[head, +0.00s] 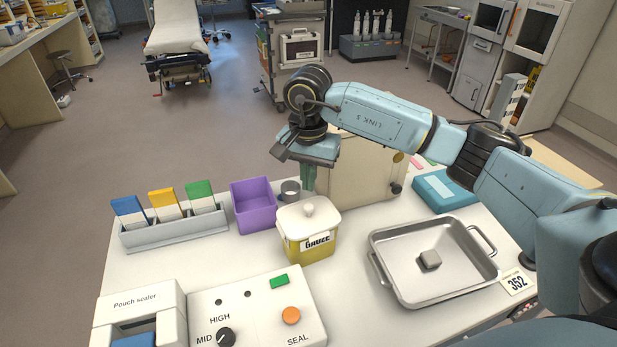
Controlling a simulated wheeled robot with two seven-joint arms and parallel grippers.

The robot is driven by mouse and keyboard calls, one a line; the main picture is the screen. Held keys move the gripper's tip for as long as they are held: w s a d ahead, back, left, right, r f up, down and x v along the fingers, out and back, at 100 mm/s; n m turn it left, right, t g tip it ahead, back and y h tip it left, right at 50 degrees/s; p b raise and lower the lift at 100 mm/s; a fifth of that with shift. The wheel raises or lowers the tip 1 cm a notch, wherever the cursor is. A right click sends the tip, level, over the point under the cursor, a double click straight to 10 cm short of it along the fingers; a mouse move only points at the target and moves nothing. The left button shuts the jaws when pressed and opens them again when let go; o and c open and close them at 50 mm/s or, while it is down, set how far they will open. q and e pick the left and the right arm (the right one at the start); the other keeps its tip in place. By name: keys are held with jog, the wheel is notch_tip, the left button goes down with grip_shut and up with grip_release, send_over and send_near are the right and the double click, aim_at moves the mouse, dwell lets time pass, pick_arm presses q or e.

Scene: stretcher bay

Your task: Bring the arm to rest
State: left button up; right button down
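My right arm comes in from the right, bent at a dark joint, with its hand pointing down over the back of the table. My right gripper (309,186) has green fingers that stand close together and look shut, with nothing visible between them. It is above and behind the lidded gauze jar (308,245), near a small grey metal cup (290,191). Whether the fingertips touch anything behind the jar's lid cannot be told. My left gripper is not in view.
A purple bin (253,204) and a rack (175,232) with blue, yellow and green cards stand left of the jar. A beige case (362,172) is close behind the hand. A metal tray (397,281) holds a small grey block (430,260). A pouch sealer (258,310) sits in front.

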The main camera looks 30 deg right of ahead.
aim_at(309, 206)
jog(key=shift+f+b, duration=2.05)
jog(key=shift+f, duration=0.5)
dwell(1.6)
jog(key=shift+r, duration=0.1)
dwell(0.3)
jog(key=shift+r+p, duration=1.75)
jog(key=shift+r, duration=1.1)
